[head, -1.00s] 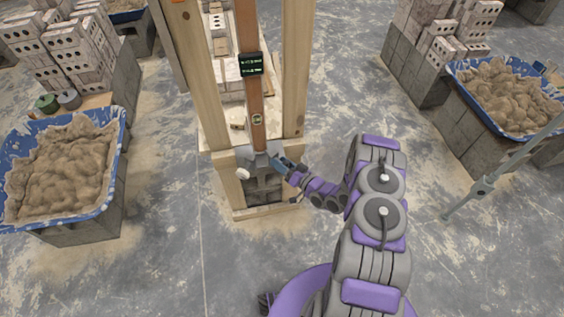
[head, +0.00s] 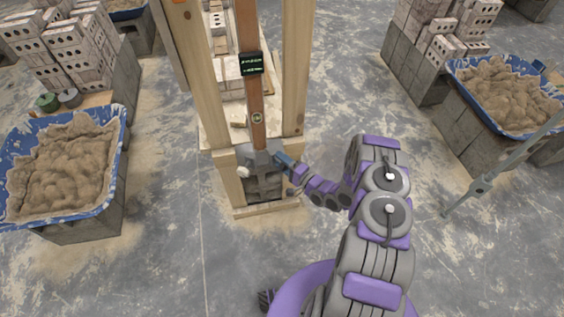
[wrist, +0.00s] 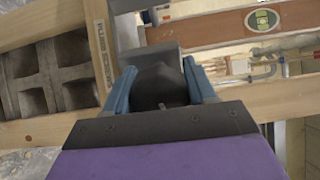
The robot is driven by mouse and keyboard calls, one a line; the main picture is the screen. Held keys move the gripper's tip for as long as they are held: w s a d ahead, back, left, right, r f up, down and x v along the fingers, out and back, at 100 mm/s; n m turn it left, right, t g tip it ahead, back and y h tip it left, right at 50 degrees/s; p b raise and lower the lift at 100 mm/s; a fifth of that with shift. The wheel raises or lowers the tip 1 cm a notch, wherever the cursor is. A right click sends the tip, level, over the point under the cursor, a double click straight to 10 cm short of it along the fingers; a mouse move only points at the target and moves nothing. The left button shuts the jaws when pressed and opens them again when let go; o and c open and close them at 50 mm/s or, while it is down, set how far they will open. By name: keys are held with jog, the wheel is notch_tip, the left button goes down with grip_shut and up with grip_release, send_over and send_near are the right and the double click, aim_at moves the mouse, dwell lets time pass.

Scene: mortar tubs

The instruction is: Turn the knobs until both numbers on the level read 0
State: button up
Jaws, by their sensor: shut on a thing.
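The level is a tall brown bar (head: 256,100) standing upright between two wooden posts. Its small black display (head: 252,64) carries green digits too small to read. A round green vial (head: 257,118) sits lower on the bar and also shows in the wrist view (wrist: 263,20). A grey metal bracket (head: 258,158) holds the foot of the bar. A white knob (head: 243,172) sticks out on the bracket's left. My gripper (head: 282,160) is at the bracket's right side. In the wrist view its blue fingers (wrist: 161,82) are shut on a dark knob (wrist: 158,80).
Wooden posts (head: 296,70) flank the level closely, and grey blocks (head: 264,186) stand below the bracket. A blue mortar tub (head: 120,150) is at left, another (head: 462,75) at right. A grey metal pole (head: 510,165) leans at right. The floor between is open.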

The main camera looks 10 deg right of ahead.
jog(key=m, duration=0.6)
jog(key=shift+w+d+f+m, duration=0.1)
jog(key=shift+d+m, duration=0.1)
jog(key=shift+m, duration=0.1)
jog(key=m, duration=0.3)
jog(key=shift+m, duration=0.4)
jog(key=shift+f+m, duration=0.1)
jog(key=shift+m, duration=0.5)
jog(key=shift+a+f, duration=0.1)
jog(key=o, duration=0.8)
jog(key=shift+f, duration=0.1)
jog(key=shift+o, duration=1.1)
jog(key=shift+r, duration=0.2)
jog(key=p+v, duration=0.2)
jog(key=v, duration=1.5)
jog(key=shift+s+d, duration=0.2)
jog(key=shift+s, duration=0.05)
